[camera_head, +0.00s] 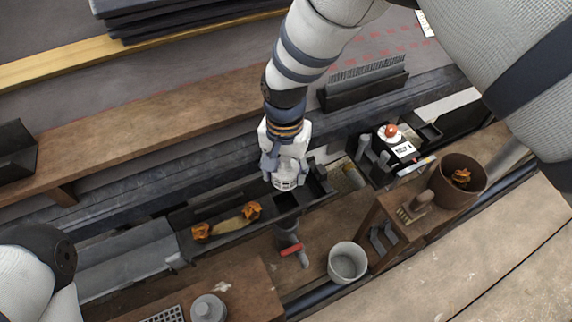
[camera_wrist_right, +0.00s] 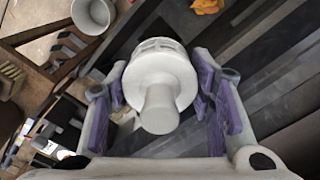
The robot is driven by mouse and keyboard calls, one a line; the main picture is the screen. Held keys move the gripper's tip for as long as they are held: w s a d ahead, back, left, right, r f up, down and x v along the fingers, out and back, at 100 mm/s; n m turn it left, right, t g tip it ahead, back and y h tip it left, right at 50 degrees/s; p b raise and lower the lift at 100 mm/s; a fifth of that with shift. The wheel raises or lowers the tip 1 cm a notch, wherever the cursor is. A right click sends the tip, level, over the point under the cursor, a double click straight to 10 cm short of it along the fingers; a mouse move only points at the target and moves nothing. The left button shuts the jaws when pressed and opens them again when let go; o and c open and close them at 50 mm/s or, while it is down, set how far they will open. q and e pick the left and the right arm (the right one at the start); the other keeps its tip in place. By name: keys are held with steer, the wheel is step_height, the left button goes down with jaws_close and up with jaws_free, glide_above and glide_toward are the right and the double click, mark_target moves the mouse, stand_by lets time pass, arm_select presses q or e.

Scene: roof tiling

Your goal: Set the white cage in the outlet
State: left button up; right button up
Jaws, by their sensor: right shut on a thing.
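The white cage (camera_head: 285,183) is in my right gripper (camera_head: 284,170), low over the black gutter. In the right wrist view the cage (camera_wrist_right: 160,80) shows its round body and knob between the purple finger pads of the right gripper (camera_wrist_right: 165,100). The outlet (camera_head: 288,201) is a dark square opening in the gutter, just below the cage in the picture. The cage appears above it; whether they touch I cannot tell. My left arm shows at the lower left, but its gripper is out of view.
Orange leaves (camera_head: 252,210) and brown debris lie in the gutter left of the outlet.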

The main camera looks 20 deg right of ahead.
step_height(320, 180, down, 7)
steer(key=b, duration=0.4)
steer(key=shift+f, duration=0.1)
steer(key=shift+f+b, duration=0.35)
steer(key=shift+f, duration=0.65)
arm_select(q)
steer(key=shift+g, duration=0.3)
steer(key=f, duration=0.1)
steer(key=s+f, duration=0.1)
steer(key=f, duration=0.2)
steer(key=shift+s+d+f, duration=0.2)
steer(key=shift+s, duration=0.05)
